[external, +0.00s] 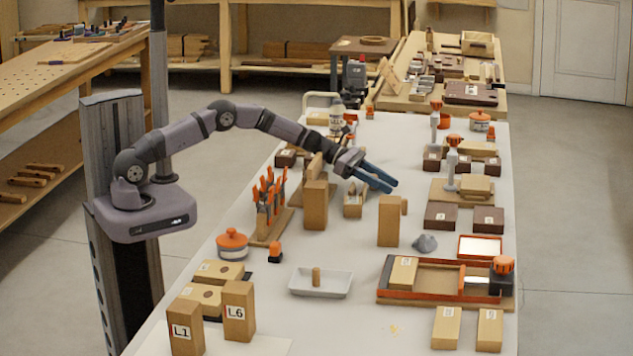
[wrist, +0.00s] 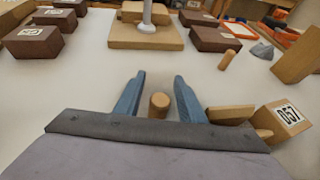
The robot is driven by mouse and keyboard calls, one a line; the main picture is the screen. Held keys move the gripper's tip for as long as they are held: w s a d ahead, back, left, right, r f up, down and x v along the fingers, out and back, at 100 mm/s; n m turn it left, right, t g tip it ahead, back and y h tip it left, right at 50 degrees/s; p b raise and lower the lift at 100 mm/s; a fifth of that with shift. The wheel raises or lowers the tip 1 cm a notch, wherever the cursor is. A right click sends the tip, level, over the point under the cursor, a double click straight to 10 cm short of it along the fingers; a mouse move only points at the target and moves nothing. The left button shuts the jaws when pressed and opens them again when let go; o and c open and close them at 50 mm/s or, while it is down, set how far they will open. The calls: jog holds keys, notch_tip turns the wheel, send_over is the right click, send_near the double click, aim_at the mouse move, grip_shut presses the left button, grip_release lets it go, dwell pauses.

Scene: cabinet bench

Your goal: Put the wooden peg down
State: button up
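A wooden peg (wrist: 159,105) stands between the two blue fingers of my gripper (wrist: 159,76) in the wrist view, with a gap visible on each side of it. The fingers are open. In the external view my gripper (external: 391,185) reaches out over the white bench, and I cannot make out the peg between its fingers there. Another wooden peg (wrist: 227,60) lies or stands farther off beside a tan block, and also shows in the external view (external: 404,206). A third peg (external: 316,277) stands in a white tray (external: 338,291).
A tan block labelled 057 (wrist: 290,113) is close to the right finger. Tall tan blocks stand nearby (external: 315,206) (external: 388,222). Brown boxes (external: 440,216) and a wooden base with a white post (wrist: 147,35) lie beyond. Bare bench lies between them and the fingers.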

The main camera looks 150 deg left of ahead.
aim_at(375, 175)
jog(key=shift+s+d+r, duration=0.3)
jog(key=shift+s+r, duration=0.05)
jog(key=shift+s, duration=0.15)
jog(key=shift+b+v, duration=0.35)
jog(key=shift+v, duration=0.7)
notch_tip(375, 175, up, 5)
jog(key=shift+w+r, duration=0.15)
jog(key=shift+r, duration=0.75)
jog(key=shift+o, duration=0.6)
jog(key=shift+a+p, duration=0.1)
jog(key=shift+p, duration=0.35)
